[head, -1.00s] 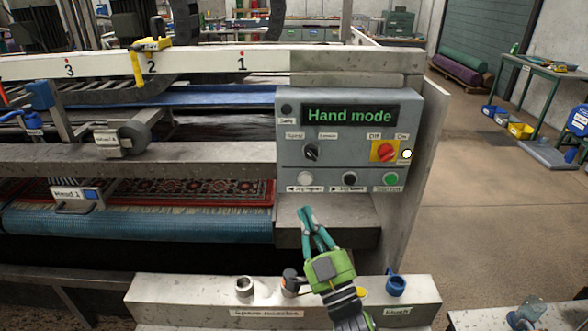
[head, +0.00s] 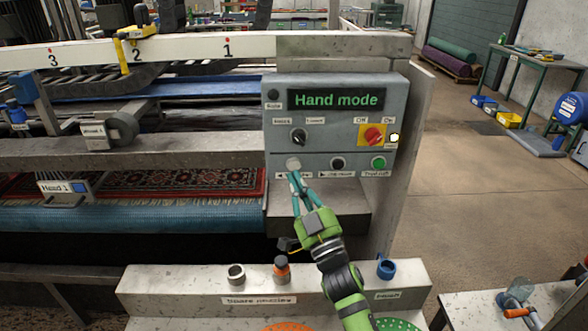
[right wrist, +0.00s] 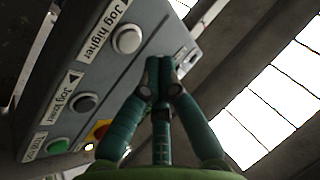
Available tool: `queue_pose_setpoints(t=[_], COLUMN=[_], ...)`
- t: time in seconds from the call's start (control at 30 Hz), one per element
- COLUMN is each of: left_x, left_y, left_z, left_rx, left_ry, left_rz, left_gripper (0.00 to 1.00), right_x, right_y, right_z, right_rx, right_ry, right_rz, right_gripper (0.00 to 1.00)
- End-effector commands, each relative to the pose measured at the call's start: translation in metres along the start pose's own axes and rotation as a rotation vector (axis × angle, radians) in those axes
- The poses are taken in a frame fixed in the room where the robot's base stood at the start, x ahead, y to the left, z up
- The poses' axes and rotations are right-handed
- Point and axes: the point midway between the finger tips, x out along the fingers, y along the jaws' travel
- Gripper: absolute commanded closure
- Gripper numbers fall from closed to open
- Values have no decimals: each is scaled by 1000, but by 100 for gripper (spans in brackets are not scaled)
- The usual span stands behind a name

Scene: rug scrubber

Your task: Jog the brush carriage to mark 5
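The white scale beam (head: 190,48) carries marks 1, 2 and 3, rising leftward; mark 5 is out of view. A yellow pointer (head: 122,55) hangs over the beam just left of mark 2. The control panel (head: 325,148) reads "Hand mode". Its lower row has a white "Jog higher" button (head: 293,164), a dark "Jog lower" button (head: 337,164) and a green button (head: 378,163). My right gripper (head: 296,180) is shut and empty, fingertips just below the white button. In the right wrist view the tips are beside that button (right wrist: 127,39); contact is unclear. My left gripper is out of view.
A black selector (head: 298,135) and a red switch (head: 373,135) on yellow sit above the buttons. A grey ledge (head: 210,285) with holders stands in front, below my right arm. A patterned rug (head: 200,181) lies inside the machine. Floor at right is open.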

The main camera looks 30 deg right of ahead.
Motion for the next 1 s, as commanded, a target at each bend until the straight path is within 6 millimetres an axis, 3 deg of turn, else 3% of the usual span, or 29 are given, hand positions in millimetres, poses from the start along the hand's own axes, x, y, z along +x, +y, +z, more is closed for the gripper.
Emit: queue_pose_setpoints(t=[0.3,1.0], left_x=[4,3], left_y=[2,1], left_z=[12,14], left_rx=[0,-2], left_ry=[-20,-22], left_rz=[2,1], left_gripper=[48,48], right_x=[16,16], right_y=[9,9], right_z=[9,9], right_rx=[0,0], right_ry=[-1,0], right_rz=[0,0], right_gripper=[100,100])
